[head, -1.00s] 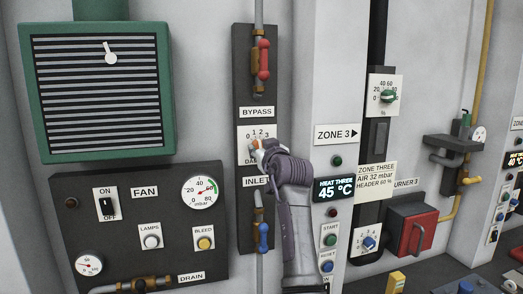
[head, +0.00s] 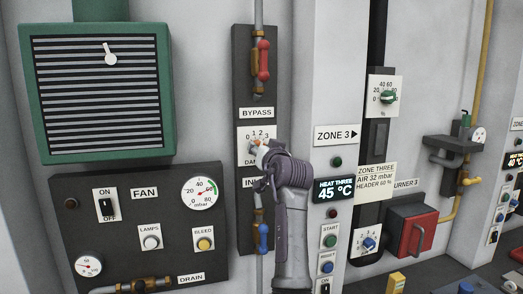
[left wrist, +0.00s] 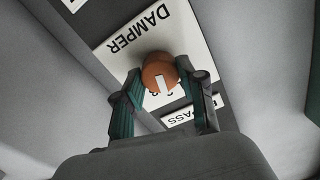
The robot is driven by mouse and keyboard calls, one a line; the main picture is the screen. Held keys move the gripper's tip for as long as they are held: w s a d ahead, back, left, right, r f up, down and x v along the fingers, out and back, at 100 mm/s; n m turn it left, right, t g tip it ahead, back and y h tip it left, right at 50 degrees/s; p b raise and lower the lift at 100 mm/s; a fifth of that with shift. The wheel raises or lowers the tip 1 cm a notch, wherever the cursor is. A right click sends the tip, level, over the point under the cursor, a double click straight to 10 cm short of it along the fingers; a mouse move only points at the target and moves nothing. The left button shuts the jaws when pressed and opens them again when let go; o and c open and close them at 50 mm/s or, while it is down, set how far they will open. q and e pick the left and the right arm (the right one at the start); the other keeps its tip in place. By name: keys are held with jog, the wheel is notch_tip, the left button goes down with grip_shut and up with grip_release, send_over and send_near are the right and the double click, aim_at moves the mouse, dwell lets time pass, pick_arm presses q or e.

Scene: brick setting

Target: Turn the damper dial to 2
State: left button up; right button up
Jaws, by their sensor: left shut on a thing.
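The damper dial's plate, marked 0 1 2 3 (head: 257,133), is on the dark panel between the BYPASS and INLET labels. In the left wrist view the DAMPER plate (left wrist: 115,58) appears upside down. The round orange-brown dial (left wrist: 152,76) has a white pointer mark that points straight down in that view. My left gripper (left wrist: 161,84) is shut on the dial, one green finger at each side. In the head view my left gripper (head: 262,150) covers most of the dial and part of the DAMPER word. Which number the pointer meets is hard to tell.
A red-handled valve (head: 264,60) is above the plate and a blue-handled valve (head: 263,238) below it. The fan panel (head: 140,228) is at left. The ZONE 3 column (head: 335,90) stands close to the right of my arm.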

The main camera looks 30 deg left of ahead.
pick_arm(q)
jog(key=shift+r, duration=0.1)
jog(key=o, duration=1.1)
jog(key=shift+w+a, duration=0.1)
jog(key=shift+a, duration=0.05)
jog(key=shift+o, duration=0.2)
jog(key=v, duration=0.7)
jog(key=shift+s+d, duration=0.2)
jog(key=shift+s, duration=0.05)
jog(key=shift+w+a, duration=0.1)
